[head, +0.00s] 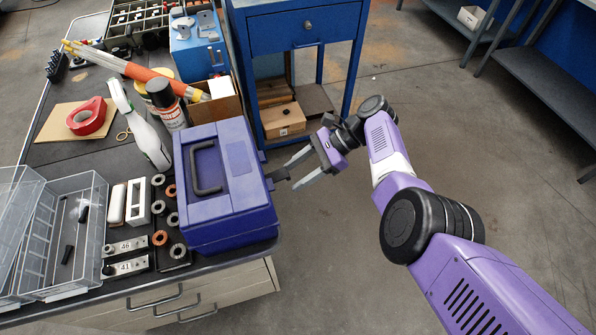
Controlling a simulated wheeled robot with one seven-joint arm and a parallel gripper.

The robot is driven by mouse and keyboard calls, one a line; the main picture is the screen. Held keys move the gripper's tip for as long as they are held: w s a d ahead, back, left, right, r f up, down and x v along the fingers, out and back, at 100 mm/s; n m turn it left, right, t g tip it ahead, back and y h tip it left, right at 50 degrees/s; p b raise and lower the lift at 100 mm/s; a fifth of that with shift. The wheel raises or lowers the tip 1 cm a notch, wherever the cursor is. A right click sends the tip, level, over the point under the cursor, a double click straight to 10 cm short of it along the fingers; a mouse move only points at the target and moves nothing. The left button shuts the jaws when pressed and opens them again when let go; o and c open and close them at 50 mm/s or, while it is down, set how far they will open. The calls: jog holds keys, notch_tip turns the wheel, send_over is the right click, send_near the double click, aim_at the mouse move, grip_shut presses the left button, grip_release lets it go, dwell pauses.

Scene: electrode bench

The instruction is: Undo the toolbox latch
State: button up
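The blue-purple toolbox (225,190) sits shut on the bench near its right edge, with a dark carrying handle (206,168) on its lid. A small dark piece that looks like the latch (277,175) sticks out from its right side. My gripper (291,176) reaches in from the right, just beside this piece. Its two grey fingers are spread apart, with nothing seen held between them. I cannot tell whether a fingertip touches the latch. The toolbox's right face is seen at a steep angle, so the latch's position is hard to tell.
A spray bottle (140,125), an aerosol can (167,104) and a cardboard box (216,103) stand behind the toolbox. Metal rings and a clear open case (75,287) lie to its left. A blue cabinet (305,27) stands beyond.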

jog(key=shift+r, duration=0.1)
jog(key=v, duration=0.7)
jog(key=shift+d+r, duration=0.15)
jog(key=shift+d, duration=0.15)
jog(key=shift+w, duration=0.1)
